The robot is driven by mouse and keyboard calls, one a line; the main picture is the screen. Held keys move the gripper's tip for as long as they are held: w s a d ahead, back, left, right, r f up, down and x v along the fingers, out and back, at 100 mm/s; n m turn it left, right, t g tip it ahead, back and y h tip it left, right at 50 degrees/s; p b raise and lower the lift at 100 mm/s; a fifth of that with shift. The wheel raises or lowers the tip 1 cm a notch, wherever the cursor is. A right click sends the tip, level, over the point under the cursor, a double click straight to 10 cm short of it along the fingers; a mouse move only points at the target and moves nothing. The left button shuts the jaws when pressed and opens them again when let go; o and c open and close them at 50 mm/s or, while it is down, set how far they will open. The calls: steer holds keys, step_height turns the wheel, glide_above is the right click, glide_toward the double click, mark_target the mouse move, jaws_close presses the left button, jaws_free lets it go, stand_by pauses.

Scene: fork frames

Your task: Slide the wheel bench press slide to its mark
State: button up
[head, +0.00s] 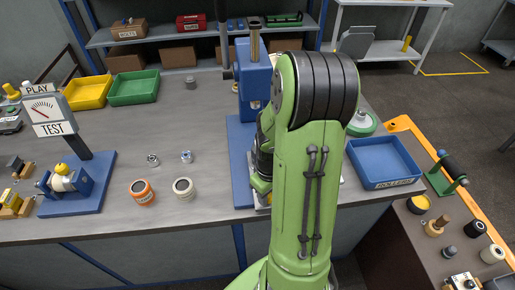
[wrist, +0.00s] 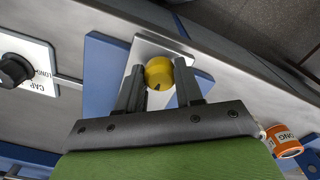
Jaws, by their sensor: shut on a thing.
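In the wrist view my gripper (wrist: 160,75) has its two dark fingers closed on a round yellow knob (wrist: 158,72), one finger on each side. The knob stands over a pale metal plate (wrist: 147,45), which looks like the press slide and lies on a blue base (wrist: 100,62). In the head view the blue bench press (head: 254,75) stands at the back of the grey bench, with its blue base (head: 238,150) reaching toward the front edge. My green arm hides the gripper and most of the slide there. I cannot make out the slide's mark.
An orange roll (head: 141,191) and a white roll (head: 184,188) stand left of the press base. A blue rollers tray (head: 383,162) is to the right. A gauge test stand (head: 72,185) is at far left. The middle of the bench is mostly clear.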

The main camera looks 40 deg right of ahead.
steer(key=shift+s+a+b, duration=0.15)
steer(key=shift+s+a, duration=0.35)
steer(key=shift+s, duration=0.3)
steer(key=shift+s+a+b, duration=0.15)
steer(key=shift+s+a, duration=0.35)
steer(key=shift+s, duration=0.25)
steer(key=o, duration=1.1)
steer(key=shift+o, duration=0.2)
steer(key=shift+r, duration=0.1)
step_height(320, 180, up, 16)
steer(key=p, duration=0.5)
steer(key=shift+f, duration=0.2)
